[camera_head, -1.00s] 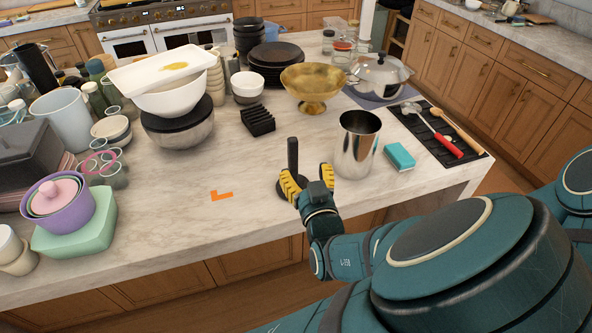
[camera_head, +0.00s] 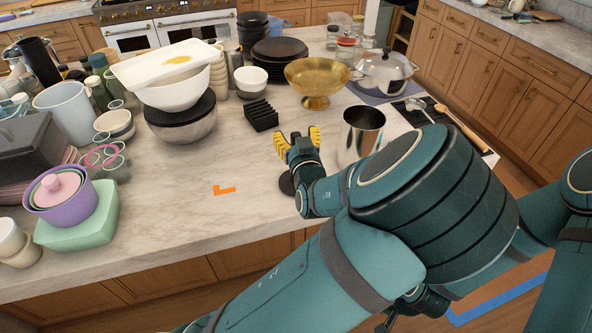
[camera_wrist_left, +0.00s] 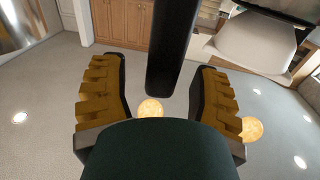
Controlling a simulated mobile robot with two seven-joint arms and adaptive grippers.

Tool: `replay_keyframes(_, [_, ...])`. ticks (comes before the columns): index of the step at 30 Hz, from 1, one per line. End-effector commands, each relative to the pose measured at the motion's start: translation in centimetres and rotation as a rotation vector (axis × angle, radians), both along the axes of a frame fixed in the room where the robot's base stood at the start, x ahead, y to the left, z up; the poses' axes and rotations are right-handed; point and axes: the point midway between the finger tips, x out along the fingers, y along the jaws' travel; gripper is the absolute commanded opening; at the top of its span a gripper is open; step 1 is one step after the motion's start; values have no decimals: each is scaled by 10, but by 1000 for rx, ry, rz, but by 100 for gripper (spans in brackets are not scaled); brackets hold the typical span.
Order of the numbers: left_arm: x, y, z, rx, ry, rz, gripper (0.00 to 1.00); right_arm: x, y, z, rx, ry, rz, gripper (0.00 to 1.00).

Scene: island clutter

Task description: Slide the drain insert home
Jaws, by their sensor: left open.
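No part is clearly recognisable as the drain insert; a black ridged block (camera_head: 261,115) lies mid-counter and may be it. A black upright post on a round base (camera_head: 286,183) stands near the front edge, mostly hidden behind my left gripper (camera_head: 298,136). In the left wrist view, my left gripper (camera_wrist_left: 160,100) is open, with a dark post (camera_wrist_left: 172,50) between its two yellow-padded fingers. I cannot tell whether they touch it. Dark parts at the bottom of the head view may belong to my right gripper, but its jaws are unclear.
A steel cup (camera_head: 360,135) stands close right of my left gripper. A brass bowl (camera_head: 317,80) and lidded pot (camera_head: 384,72) stand behind. Stacked bowls (camera_head: 182,122) stand left. The counter around the orange corner mark (camera_head: 224,190) is clear.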

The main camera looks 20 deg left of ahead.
Motion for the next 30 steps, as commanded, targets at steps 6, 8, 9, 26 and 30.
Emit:
replay_keyframes(6, [0,0,0,0,0,0,50,0,0,0,0,0,0,47])
replay_keyframes(8, [0,0,0,0,0,0,29,0,0,0,0,0,0,47])
replay_keyframes(9, [0,0,0,0,0,0,15,0,0,0,0,0,0,47])
replay_keyframes(26, [0,0,4,0,-1,0,0,0,0,1,0,-1,0,47])
replay_keyframes(30, [0,-1,22,-3,-4,-1,0,1,0,5,0,-2,-2,47])
